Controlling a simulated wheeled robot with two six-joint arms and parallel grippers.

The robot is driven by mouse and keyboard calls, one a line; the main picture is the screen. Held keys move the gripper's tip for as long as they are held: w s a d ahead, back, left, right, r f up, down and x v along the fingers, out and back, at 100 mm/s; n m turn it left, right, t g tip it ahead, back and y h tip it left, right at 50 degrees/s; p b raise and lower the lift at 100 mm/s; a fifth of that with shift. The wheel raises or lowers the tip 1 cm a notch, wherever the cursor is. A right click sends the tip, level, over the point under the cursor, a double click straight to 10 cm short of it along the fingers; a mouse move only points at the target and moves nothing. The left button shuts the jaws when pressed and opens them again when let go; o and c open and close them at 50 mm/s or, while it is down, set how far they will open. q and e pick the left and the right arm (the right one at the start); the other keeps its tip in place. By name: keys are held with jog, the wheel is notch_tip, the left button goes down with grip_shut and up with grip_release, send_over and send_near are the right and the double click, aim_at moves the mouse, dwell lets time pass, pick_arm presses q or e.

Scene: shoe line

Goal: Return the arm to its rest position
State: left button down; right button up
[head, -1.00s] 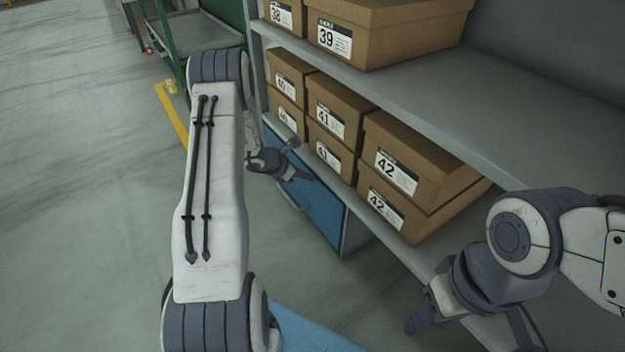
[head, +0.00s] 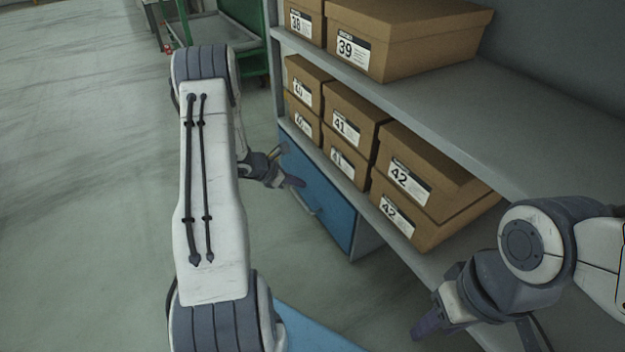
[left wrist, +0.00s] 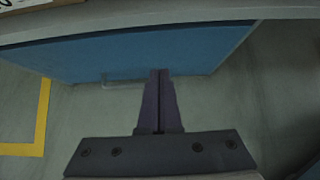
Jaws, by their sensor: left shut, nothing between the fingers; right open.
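My left arm reaches forward at the left of the head view, and its gripper (head: 292,181) is in front of the blue drawer (head: 318,200) below the shelves. In the left wrist view the left gripper's two fingers (left wrist: 159,100) are pressed together with nothing between them. They point toward the blue drawer (left wrist: 190,52) and its handle. My right gripper (head: 428,326) is low at the right of the head view, beside the lower shelf edge. Its fingers are seen from the side and hold nothing visible.
Brown shoe boxes (head: 410,40) marked 38 and 39 stand on the upper shelf (head: 500,130). Several boxes marked 40 to 42 (head: 425,170) are stacked on the shelf below. A green cart (head: 245,30) stands at the back. The floor (head: 80,180) at left is clear.

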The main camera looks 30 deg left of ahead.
pick_arm(q)
notch_tip(320, 180, up, 4)
jog(key=s+p, duration=0.2)
jog(key=s, duration=0.1)
jog(key=s+d+r+m+g+h+p, duration=0.1)
jog(key=s+d+r+m+g, duration=0.1)
jog(key=d+r+m, duration=0.55)
jog(key=s+d+r+m+g+h+p, duration=0.1)
jog(key=s+d+r+m+g+p, duration=0.2)
jog(key=d, duration=0.7)
jog(key=s+d+r+m+g+h, duration=0.1)
jog(key=s+d+r+m+g, duration=0.1)
jog(key=d+r+m, duration=0.6)
jog(key=s+d+r+m+g+y+p, duration=0.1)
jog(key=s+d+r+m+y+p, duration=0.25)
jog(key=s+m, duration=0.65)
jog(key=s+d+r+m+y, duration=0.35)
jog(key=s+r+m, duration=0.25)
jog(key=s+m, duration=0.4)
notch_tip(320, 180, up, 38)
jog(key=s+p, duration=0.1)
jog(key=p, duration=3.7)
jog(key=shift+s+d+n+h, duration=0.25)
jog(key=shift+d+n+h, duration=0.05)
jog(key=shift+n+h, duration=0.1)
pick_arm(e)
notch_tip(320, 180, up, 49)
